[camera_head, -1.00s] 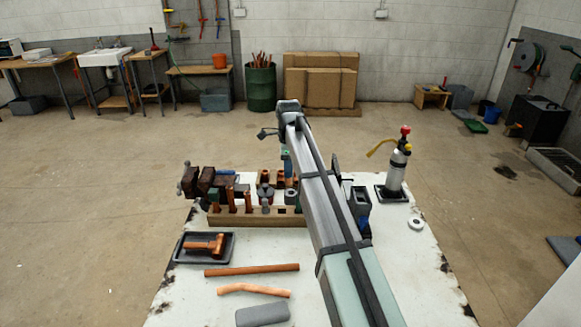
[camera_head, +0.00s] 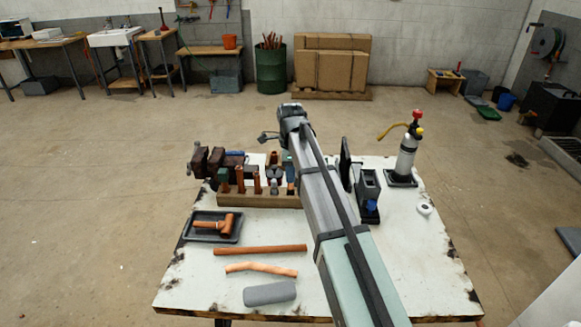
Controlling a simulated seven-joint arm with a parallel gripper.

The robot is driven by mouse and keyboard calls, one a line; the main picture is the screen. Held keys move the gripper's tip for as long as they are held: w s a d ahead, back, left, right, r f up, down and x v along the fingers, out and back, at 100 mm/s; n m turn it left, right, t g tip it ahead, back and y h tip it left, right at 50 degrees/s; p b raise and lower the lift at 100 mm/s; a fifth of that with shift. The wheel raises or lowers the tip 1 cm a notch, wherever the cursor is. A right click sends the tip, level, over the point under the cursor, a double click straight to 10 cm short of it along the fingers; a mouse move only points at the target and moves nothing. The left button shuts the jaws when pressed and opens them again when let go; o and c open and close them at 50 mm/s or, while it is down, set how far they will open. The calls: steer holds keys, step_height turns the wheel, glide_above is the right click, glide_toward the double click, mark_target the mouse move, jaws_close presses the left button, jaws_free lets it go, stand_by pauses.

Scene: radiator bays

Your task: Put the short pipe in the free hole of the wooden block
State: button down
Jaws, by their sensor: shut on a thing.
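The wooden block (camera_head: 262,201) lies at the back left of the white table. Upright copper pipes (camera_head: 240,180) and a grey-topped piece (camera_head: 274,187) stand in its holes. My arm covers its right end, and I cannot make out the free hole clearly. My gripper (camera_head: 289,178) is just left of my forearm, over the block's right part, and mostly hidden. It is shut on a copper piece (camera_head: 290,188), apparently the short pipe, of which little shows. I cannot tell whether the pipe touches the block.
A dark tray (camera_head: 196,238) with a copper tee (camera_head: 226,226) is at left. A long copper pipe (camera_head: 260,250), a bent pipe (camera_head: 262,269) and a grey roll (camera_head: 269,294) lie in front. A vice (camera_head: 207,163) and a torch cylinder (camera_head: 406,156) stand behind. The front right is clear.

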mark_target(291, 188)
steer(key=shift+f, duration=0.25)
steer(key=shift+f, duration=0.15)
steer(key=shift+f, duration=0.15)
steer(key=shift+f, duration=0.1)
stand_by(0.3)
steer(key=shift+f, duration=0.45)
steer(key=shift+f, duration=0.1)
steer(key=shift+f, duration=1.35)
steer(key=shift+f, duration=0.2)
